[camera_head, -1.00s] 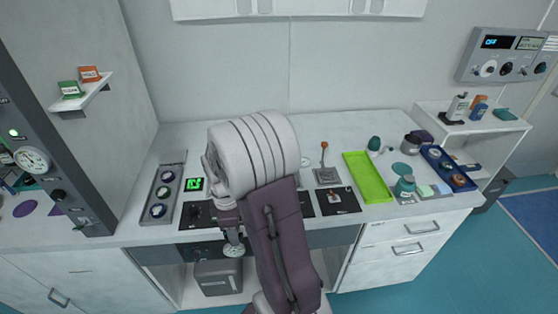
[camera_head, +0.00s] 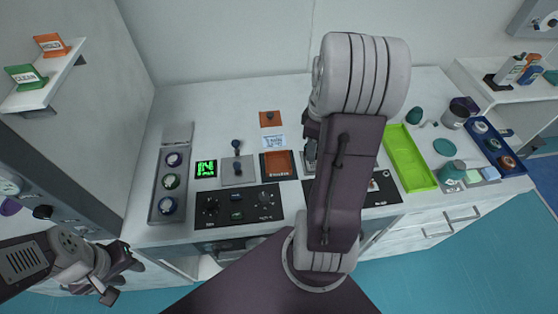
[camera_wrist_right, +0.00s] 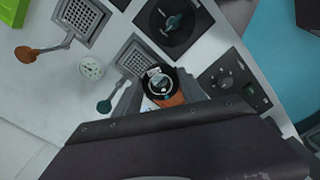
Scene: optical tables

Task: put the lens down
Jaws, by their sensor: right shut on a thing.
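In the right wrist view my right gripper (camera_wrist_right: 158,98) is shut on the lens (camera_wrist_right: 160,84), a dark round piece with a glassy centre and a small pale label. It is held over the worktop, with an orange patch just beside it; its height above the surface is unclear. In the head view my right arm hides both that gripper and the lens. My left gripper (camera_head: 124,281) is open and empty at the lower left, in front of the bench edge.
A grey rack (camera_head: 178,133) with round pieces stands at left on the white bench, beside a green-lit display (camera_head: 206,169). An orange pad (camera_head: 277,165) and black control panels (camera_head: 238,205) lie mid-bench. A lime tray (camera_head: 410,158) and blue tray (camera_head: 493,147) are at right. The back left is clear.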

